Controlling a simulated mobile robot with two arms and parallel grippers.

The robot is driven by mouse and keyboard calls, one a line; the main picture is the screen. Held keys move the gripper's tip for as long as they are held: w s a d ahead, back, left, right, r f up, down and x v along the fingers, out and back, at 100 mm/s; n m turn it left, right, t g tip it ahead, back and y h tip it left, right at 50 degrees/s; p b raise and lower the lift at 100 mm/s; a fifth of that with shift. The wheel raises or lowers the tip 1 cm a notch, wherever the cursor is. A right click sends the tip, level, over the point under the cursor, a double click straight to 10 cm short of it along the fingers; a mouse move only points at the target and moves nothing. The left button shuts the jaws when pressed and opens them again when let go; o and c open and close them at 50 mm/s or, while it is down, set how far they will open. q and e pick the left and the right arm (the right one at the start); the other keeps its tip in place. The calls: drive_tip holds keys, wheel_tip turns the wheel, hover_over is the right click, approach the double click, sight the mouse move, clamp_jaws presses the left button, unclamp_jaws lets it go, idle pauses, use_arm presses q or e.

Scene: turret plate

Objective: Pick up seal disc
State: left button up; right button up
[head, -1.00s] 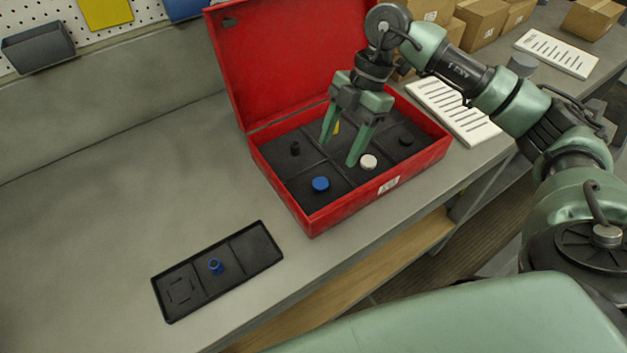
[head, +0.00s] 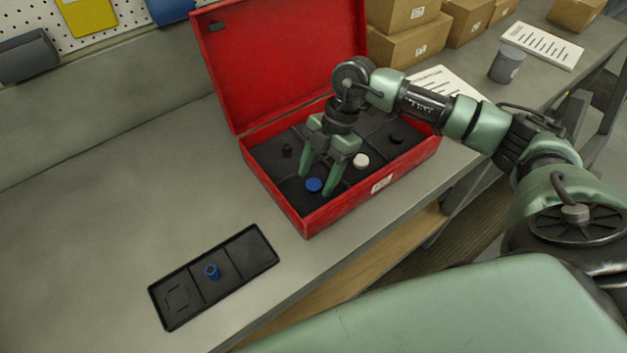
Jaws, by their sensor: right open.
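The red case (head: 275,205) stands open on the bench, with a dark, divided insert. A blue disc (head: 314,185) lies in its front-left compartment. A white disc (head: 361,160) lies to the right of it, and a small black round part (head: 396,138) is further right. The frames do not mark which of these is the seal disc. My right gripper (head: 316,184) is open and points down, with one green finger on each side of the blue disc. I cannot tell whether the fingertips touch the disc or the insert. My left gripper is out of view.
A small black part (head: 287,150) stands at the case's left. A black tray (head: 232,277) with a blue ring-like part (head: 211,271) lies front left. The raised red lid (head: 285,60) is behind my gripper. Bench left of the case is clear. Cardboard boxes (head: 405,50) stand behind.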

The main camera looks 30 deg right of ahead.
clamp_jaws()
drive_tip(key=shift+r, duration=0.1)
